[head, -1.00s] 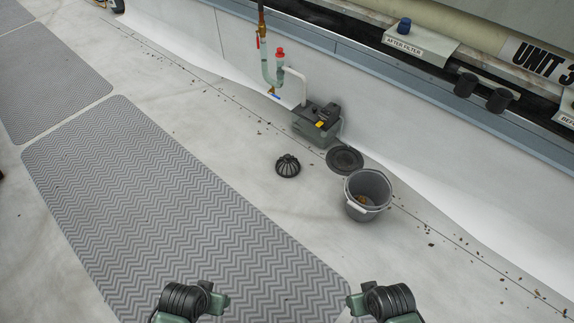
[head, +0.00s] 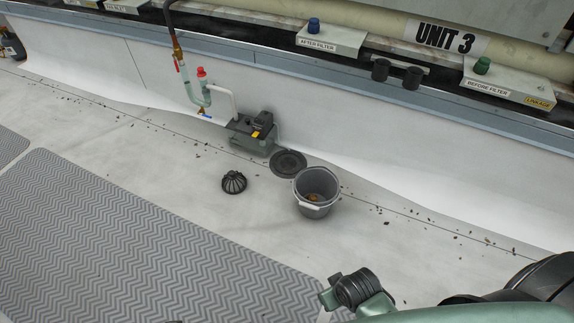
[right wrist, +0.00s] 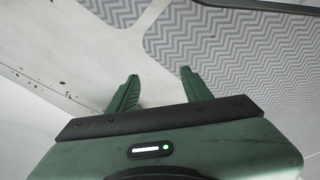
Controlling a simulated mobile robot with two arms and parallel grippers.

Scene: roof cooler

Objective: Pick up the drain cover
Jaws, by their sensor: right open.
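The drain cover (head: 233,182) is a black, domed, ribbed piece. In the head view it sits on the pale roof floor, left of the grey bucket and apart from it. A flat dark round disc (head: 288,163) lies on the floor behind the bucket; I cannot tell whether it is a lid or the drain. My right gripper (right wrist: 160,76) is open and empty in the right wrist view, above pale floor and the edge of a grey mat. Part of my right arm shows at the bottom right of the head view, well apart from the drain cover. My left gripper is out of view.
The grey bucket (head: 314,207) holds some brown debris. A dark pump-like box (head: 251,136) with a pipe stands by the low white wall. A grey zigzag mat (head: 130,250) covers the front left. Small debris lies along the wall. Floor around the cover is clear.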

